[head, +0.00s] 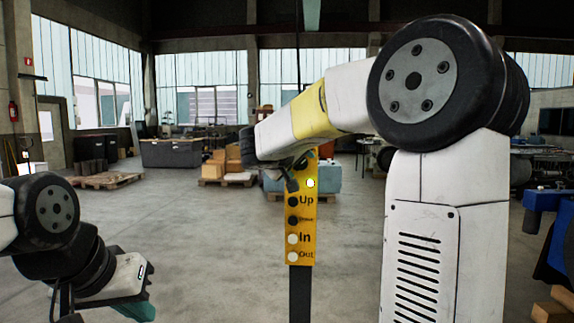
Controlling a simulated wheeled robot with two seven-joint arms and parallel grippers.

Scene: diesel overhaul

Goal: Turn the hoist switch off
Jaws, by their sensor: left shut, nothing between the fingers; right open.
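The yellow hoist control box (303,225) stands upright on a dark post in the middle of the head view. It has a column of round black and white buttons labelled Up, In and Out, with one label too small to read. A bright round spot with a reddish edge shows near its upper right. My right arm covers the top of the box. My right gripper (292,180) is at the upper part of the box, mostly hidden by its own wrist; contact cannot be told. My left gripper (145,307) is low at the left, shut, empty and away from the box.
The post (300,294) stands on open grey floor, clear to its left. Pallets with cardboard boxes (228,162) and a teal object (327,180) are behind it. A blue piece of equipment (545,203) and wooden blocks (552,308) are at the right edge.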

